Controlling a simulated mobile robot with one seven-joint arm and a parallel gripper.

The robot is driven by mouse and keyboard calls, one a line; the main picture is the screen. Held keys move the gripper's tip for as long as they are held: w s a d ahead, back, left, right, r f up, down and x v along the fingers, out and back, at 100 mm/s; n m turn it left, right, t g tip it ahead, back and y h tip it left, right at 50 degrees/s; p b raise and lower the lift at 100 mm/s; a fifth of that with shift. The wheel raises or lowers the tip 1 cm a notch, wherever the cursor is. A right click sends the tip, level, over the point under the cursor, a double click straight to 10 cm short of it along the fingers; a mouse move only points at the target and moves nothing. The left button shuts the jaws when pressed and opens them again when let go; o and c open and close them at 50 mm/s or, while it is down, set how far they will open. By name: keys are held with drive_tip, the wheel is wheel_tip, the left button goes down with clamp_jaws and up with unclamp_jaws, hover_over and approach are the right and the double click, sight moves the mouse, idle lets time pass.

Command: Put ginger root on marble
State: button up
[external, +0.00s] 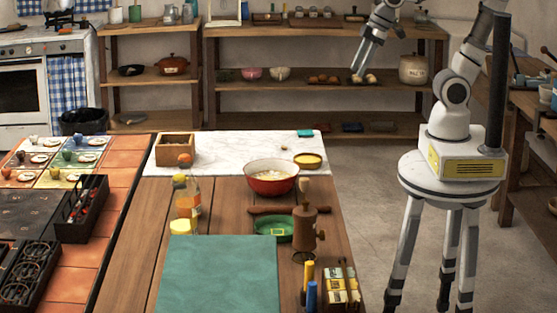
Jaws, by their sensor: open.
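The white marble slab (222,158) covers the far end of the wooden table. I cannot make out the ginger root for certain. A small brown-orange lump (185,160) sits at the front of a wooden box (174,146) on the marble's left, too small to identify. My gripper (358,72) is open at the upper right, in the air with its fingers pointing down. It is well above and beyond the marble in the picture. Small tan lumps (371,78) show beside its fingertips, seemingly on the shelf behind.
A red bowl (271,185) stands at the marble's front edge, with a yellow-rimmed dish (308,161) to its right. A bottle (187,200), a green dish (272,229) and a brown grinder (305,235) stand on the wood. The marble's middle is clear.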

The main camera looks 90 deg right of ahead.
drive_tip(key=s+m, duration=0.1)
drive_tip(key=s+a+m, duration=0.1)
drive_tip(key=s, duration=0.1)
drive_tip(key=s+a, duration=0.1)
drive_tip(key=s, duration=0.1)
drive_tip(key=shift+a+m+t, duration=0.15)
drive_tip(key=shift+m+t, duration=0.25)
